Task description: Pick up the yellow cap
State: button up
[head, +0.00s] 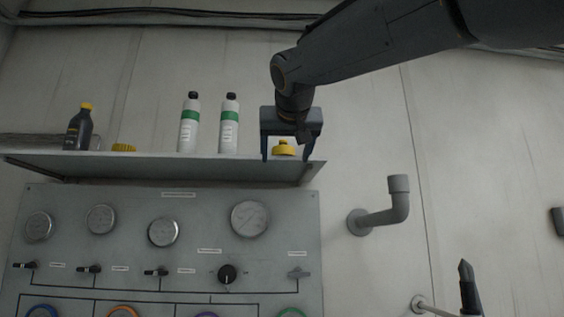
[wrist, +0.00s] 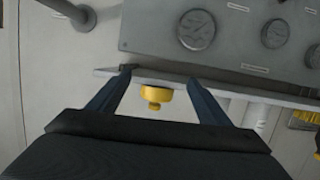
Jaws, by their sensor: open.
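The yellow cap (head: 283,148) sits on the right end of the grey shelf (head: 210,168) in the head view. It is a squat disc with a smaller knob on top. It also shows in the wrist view (wrist: 154,95). My gripper (head: 287,158) is open above and around it, with one finger on each side in the head view. In the wrist view the cap lies between the two fingers, nearer the left one, with a gap to each. I cannot tell whether the fingertips touch the shelf.
Two white bottles with green bands (head: 189,122) (head: 229,123) stand left of my gripper. A yellow ribbed object (head: 124,147) and a dark bottle with yellow top (head: 79,128) are farther left. A gauge panel (head: 180,200) is below the shelf. A grey pipe elbow (head: 390,210) juts out at right.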

aim_at(283, 151)
jog(key=r, duration=0.4)
jog(key=shift+s+t, duration=0.25)
jog(key=shift+t, duration=0.05)
jog(key=shift+w+d, duration=0.1)
jog(key=shift+w, duration=0.25)
jog(key=shift+r+p+x, duration=0.15)
jog(key=shift+p+x, duration=0.85)
jog(key=shift+x, duration=0.7)
jog(key=shift+r+p+x, duration=0.1)
jog(key=shift+p+x, duration=0.85)
jog(key=shift+x, duration=0.75)
jog(key=c, duration=1.1)
